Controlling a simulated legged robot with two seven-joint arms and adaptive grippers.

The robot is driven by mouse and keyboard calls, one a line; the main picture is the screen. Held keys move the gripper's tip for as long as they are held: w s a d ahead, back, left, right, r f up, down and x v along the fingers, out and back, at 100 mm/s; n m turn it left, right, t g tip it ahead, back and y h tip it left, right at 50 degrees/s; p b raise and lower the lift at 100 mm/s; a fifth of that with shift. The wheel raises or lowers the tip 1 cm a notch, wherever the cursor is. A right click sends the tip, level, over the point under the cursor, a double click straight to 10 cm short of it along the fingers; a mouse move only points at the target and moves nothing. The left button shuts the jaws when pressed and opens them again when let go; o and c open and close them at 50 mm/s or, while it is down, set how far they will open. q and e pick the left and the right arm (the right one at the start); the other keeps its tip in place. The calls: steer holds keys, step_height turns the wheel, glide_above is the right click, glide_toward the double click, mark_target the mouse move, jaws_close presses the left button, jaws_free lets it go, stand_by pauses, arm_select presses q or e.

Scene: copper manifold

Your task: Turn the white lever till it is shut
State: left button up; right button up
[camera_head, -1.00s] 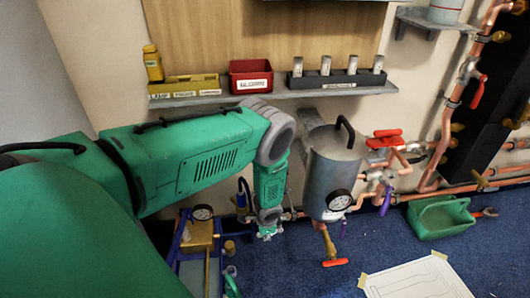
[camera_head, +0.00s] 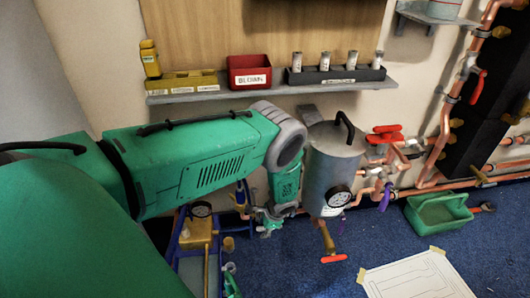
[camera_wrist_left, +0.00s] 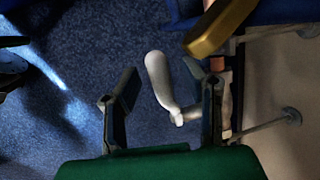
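The white lever (camera_wrist_left: 165,85) shows in the left wrist view as a bent, rounded handle. It stands between the two fingers of my left gripper (camera_wrist_left: 163,88). The fingers are apart, with dark gaps between them and the lever, so the gripper is open. The lever's lower end meets a pipe fitting next to the right finger. In the head view my left gripper (camera_head: 270,221) points down, left of the grey cylindrical tank (camera_head: 332,170), and I cannot make out the white lever there. My right gripper is in neither view.
A copper pipe (camera_wrist_left: 225,95) runs close beside the right finger, under a brass-coloured part (camera_wrist_left: 217,27). A blue-framed stand (camera_head: 192,245) is left of the gripper. A shelf (camera_head: 215,96) with bins is above. A green tray (camera_head: 440,213) and a paper sheet (camera_head: 418,280) lie on the floor.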

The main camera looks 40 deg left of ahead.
arm_select(q)
steer(key=shift+w+d+r, duration=0.1)
steer(key=shift+r, duration=0.25)
step_height(320, 180, up, 9)
stand_by(0.3)
steer(key=shift+r, duration=0.1)
steer(key=shift+c, duration=0.5)
